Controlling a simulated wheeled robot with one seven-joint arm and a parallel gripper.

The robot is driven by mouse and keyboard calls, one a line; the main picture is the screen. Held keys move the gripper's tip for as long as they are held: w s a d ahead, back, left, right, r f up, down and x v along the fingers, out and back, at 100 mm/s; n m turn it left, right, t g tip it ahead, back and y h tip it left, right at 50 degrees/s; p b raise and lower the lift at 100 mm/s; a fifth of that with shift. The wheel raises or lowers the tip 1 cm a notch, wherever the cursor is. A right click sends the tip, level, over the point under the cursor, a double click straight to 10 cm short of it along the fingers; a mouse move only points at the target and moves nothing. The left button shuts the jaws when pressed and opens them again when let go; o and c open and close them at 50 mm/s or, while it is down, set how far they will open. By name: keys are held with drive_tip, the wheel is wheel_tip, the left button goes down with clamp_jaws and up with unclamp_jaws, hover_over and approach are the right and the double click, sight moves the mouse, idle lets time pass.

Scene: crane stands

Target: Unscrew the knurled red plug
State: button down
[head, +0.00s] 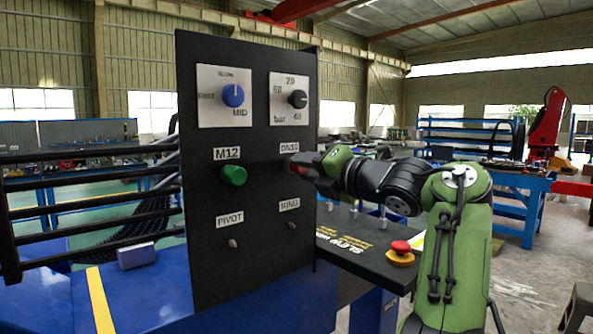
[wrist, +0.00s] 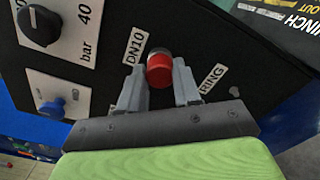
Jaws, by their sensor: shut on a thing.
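The red plug (wrist: 159,70) sits on the black panel (head: 215,276) beside the DN10 label (wrist: 134,46). In the wrist view my gripper (wrist: 160,84) has its two grey fingers on either side of the plug, shut on it. In the head view my green arm reaches in from the right and my gripper (head: 302,166) meets the panel just below the upper right label. There the plug is mostly hidden by the gripper, with only a bit of red showing.
A green plug (head: 233,175) under M12 stands to the left. A blue knob (head: 233,95) and a black knob (head: 298,98) are above. PIVOT and RING studs are below. A red emergency button (head: 401,247) sits on the desk near my arm.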

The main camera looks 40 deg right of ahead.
drive_tip(key=c, duration=0.7)
unclamp_jaws()
drive_tip(key=shift+c, duration=0.8)
